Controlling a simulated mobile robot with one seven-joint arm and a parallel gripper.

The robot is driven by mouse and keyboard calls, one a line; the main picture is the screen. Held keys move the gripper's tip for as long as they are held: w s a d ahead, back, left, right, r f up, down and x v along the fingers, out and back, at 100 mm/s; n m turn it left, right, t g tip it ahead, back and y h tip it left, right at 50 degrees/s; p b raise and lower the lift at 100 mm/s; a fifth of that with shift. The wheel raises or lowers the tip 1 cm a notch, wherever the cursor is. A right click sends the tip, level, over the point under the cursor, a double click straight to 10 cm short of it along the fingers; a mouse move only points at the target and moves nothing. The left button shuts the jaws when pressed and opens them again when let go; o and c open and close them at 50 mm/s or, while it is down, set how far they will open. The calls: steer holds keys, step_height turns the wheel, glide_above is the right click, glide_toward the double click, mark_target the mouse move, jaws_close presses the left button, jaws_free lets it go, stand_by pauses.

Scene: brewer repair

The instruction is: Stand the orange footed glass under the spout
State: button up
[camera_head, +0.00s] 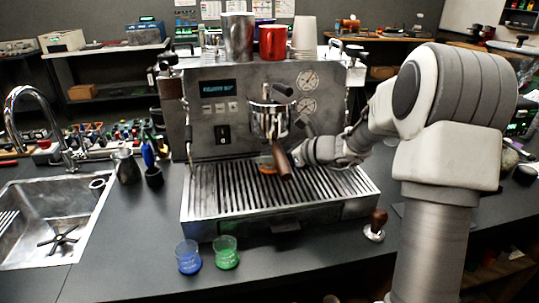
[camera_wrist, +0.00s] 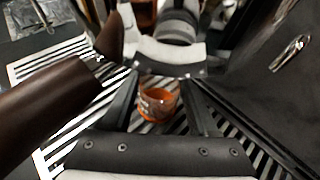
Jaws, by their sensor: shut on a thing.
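The orange footed glass (camera_wrist: 158,104) sits between the two fingers of my gripper (camera_wrist: 160,100) in the wrist view, over the slatted drip tray (camera_head: 215,200). My gripper is shut on it. In the head view only a small orange part of the glass (camera_head: 266,163) shows, beside and behind the brown portafilter handle (camera_head: 281,163). The chrome group head (camera_head: 270,118) is above it. The spout itself cannot be made out clearly, and I cannot tell whether the glass foot touches the slats.
The dark handle (camera_wrist: 50,105) passes close on the left in the wrist view. A blue glass (camera_head: 188,257) and a green glass (camera_head: 226,252) stand on the counter in front of the machine. A tamper (camera_head: 376,225) stands to the right. A sink (camera_head: 50,220) is at left.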

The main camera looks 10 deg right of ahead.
steer(key=shift+f, duration=0.2)
steer(key=o, duration=1.4)
steer(key=shift+r, duration=0.1)
steer(key=shift+r, duration=0.25)
steer(key=p+v, duration=0.1)
steer(key=v, duration=1.1)
steer(key=shift+f, duration=0.1)
